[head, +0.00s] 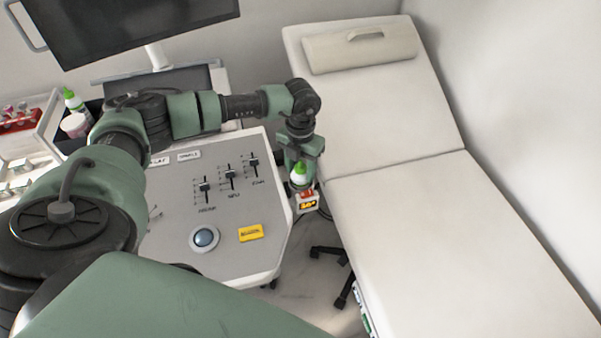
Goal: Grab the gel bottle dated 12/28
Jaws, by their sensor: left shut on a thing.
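A white gel bottle with a green cap (300,173) is at the right edge of the console. My left gripper (299,162) points down over it and is shut on it. The bottle's lower part is just above or in a small holder with a lit orange display (309,202); I cannot tell which. Another green-capped bottle (73,102) stands at the far left, partly behind my arm. No date is readable on either bottle. My right gripper is not in view.
The grey console (168,237) with sliders and a trackball lies under my left arm. A monitor (135,25) stands behind it. A cream exam bed (440,215) fills the right. A white pot (74,125) and red rack (20,120) are at left.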

